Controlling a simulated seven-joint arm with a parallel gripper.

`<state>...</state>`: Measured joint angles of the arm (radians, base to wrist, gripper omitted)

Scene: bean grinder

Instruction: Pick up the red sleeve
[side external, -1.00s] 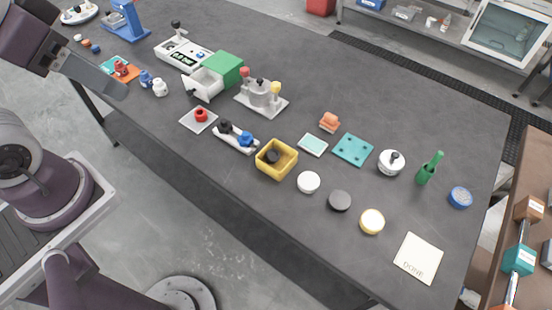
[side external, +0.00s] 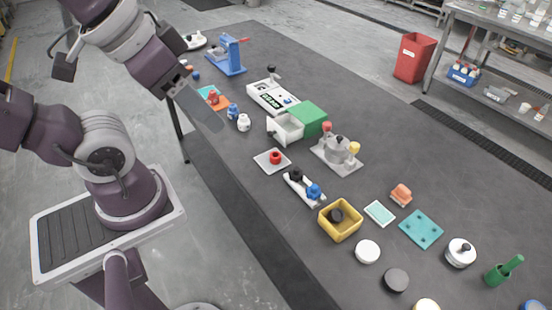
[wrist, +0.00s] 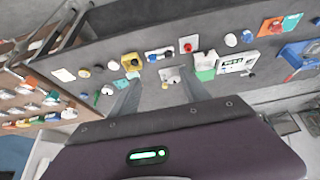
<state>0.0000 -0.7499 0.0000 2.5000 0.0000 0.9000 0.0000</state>
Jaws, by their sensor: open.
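The red sleeve (side external: 275,158) looks like a small red ring-shaped piece standing on a light square plate (side external: 262,165) near the table's front edge. It also shows in the wrist view (wrist: 187,46), small and far off. My gripper (side external: 212,122) hangs over the front edge of the table, left of the sleeve and apart from it. In the wrist view its two fingers (wrist: 160,88) are spread wide with nothing between them.
A white drawer with a green housing (side external: 308,118) stands just behind the plate. A white holder with black and blue knobs (side external: 303,188) is close in front, beside a yellow box (side external: 341,220).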

